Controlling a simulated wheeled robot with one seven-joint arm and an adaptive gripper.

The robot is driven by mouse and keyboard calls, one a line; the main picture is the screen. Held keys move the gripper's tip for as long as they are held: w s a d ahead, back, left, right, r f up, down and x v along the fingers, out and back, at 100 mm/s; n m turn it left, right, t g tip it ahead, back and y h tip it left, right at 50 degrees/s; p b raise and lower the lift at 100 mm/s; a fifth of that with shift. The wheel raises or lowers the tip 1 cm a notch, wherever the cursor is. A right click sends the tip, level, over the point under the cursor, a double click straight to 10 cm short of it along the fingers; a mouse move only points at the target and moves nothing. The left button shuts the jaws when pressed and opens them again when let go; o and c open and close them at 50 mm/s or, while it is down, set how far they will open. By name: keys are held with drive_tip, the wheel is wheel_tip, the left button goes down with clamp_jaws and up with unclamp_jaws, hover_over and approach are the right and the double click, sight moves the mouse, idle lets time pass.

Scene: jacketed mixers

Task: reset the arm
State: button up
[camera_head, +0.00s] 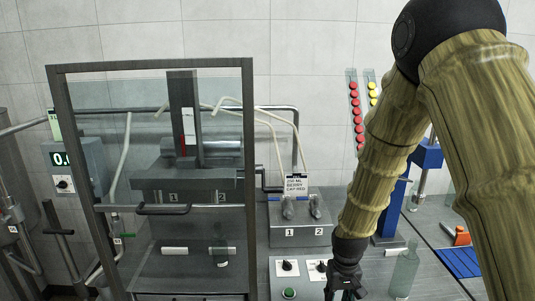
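My arm comes in from the upper right in the head view, with bamboo-like links and a black joint at the top. It is bent and reaches down to my gripper (345,284), which is dark and points down at the lower middle. The gripper is just in front of the control box with knobs, at the frame's bottom edge. Its fingertips are small and dark, so I cannot tell whether it is open or shut or holds anything.
A control box (288,268) with a green button is left of my gripper. A clear bottle (405,270) stands close at right. A blue press (427,155) and blue rack (460,262) are farther right.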

drive_tip(key=s+d+f+b, duration=0.2)
drive_tip(key=s+f, duration=1.3)
drive_tip(key=f, duration=0.5)
drive_tip(key=s+f, duration=0.4)
drive_tip(key=s, duration=0.5)
drive_tip(key=s+d+f, duration=0.1)
drive_tip(key=s+f, duration=0.3)
drive_tip(key=s, duration=0.5)
drive_tip(key=shift+f+m+b, duration=0.25)
drive_tip(key=shift+m+b, duration=0.05)
drive_tip(key=shift+b, duration=0.1)
